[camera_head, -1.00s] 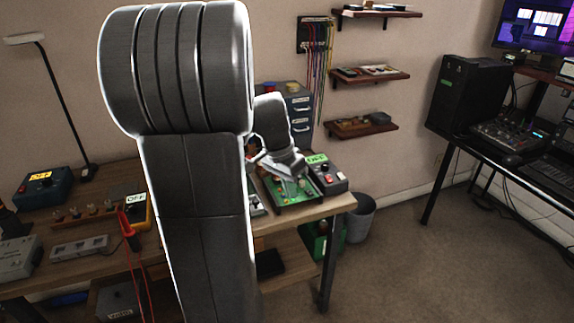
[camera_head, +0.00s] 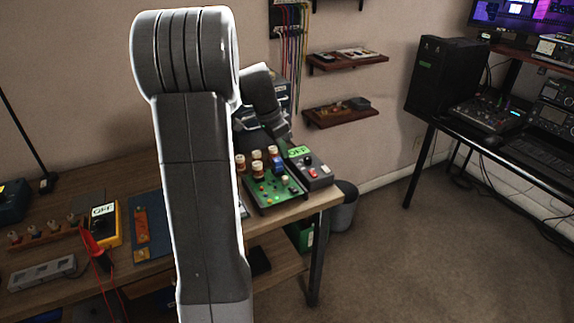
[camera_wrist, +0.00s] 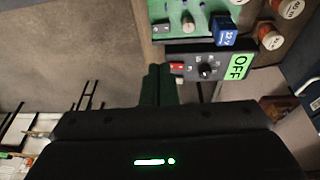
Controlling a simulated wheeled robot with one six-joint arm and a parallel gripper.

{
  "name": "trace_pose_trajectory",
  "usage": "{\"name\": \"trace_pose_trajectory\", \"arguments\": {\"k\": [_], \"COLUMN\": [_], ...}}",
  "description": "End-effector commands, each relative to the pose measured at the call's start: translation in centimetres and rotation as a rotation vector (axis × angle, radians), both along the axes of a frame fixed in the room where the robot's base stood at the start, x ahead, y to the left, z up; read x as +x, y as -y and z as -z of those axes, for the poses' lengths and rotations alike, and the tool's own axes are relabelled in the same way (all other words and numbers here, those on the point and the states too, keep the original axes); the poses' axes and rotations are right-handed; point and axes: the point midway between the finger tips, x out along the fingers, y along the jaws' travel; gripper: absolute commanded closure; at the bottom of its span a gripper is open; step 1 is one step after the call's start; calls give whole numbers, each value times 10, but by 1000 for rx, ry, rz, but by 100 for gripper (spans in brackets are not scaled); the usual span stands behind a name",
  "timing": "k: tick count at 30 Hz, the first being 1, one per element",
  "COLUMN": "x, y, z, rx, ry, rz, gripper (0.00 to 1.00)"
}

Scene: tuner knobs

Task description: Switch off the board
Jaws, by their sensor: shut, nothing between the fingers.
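The green circuit board (camera_head: 268,188) lies near the right end of the workbench, with several tan-capped knobs on it. It also shows at the top of the wrist view (camera_wrist: 180,12), beside a blue module (camera_wrist: 223,30) reading 32.2. A dark control box (camera_head: 312,173) stands along the board's right side. In the wrist view it shows a black knob (camera_wrist: 206,71), a red part (camera_wrist: 177,66) and a bright green OFF label (camera_wrist: 238,67). My gripper (camera_wrist: 160,68) is shut and empty, its tips appearing just left of the red part. Contact cannot be told.
My arm covers much of the bench in the head view. A yellow meter (camera_head: 104,222) with an OFF label and red leads lies at left on the workbench (camera_head: 140,178). A bin (camera_head: 344,205) stands by the bench's right end.

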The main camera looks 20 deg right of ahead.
Motion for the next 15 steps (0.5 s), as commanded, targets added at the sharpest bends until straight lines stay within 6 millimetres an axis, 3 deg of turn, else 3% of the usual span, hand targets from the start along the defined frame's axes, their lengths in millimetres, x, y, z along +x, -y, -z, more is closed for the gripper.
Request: {"name": "trace_pose_trajectory", "arguments": {"k": [15], "x": [-5], "y": [26], "z": [98], "rx": [3], "ry": [-5], "rz": [-2], "gripper": [100]}}
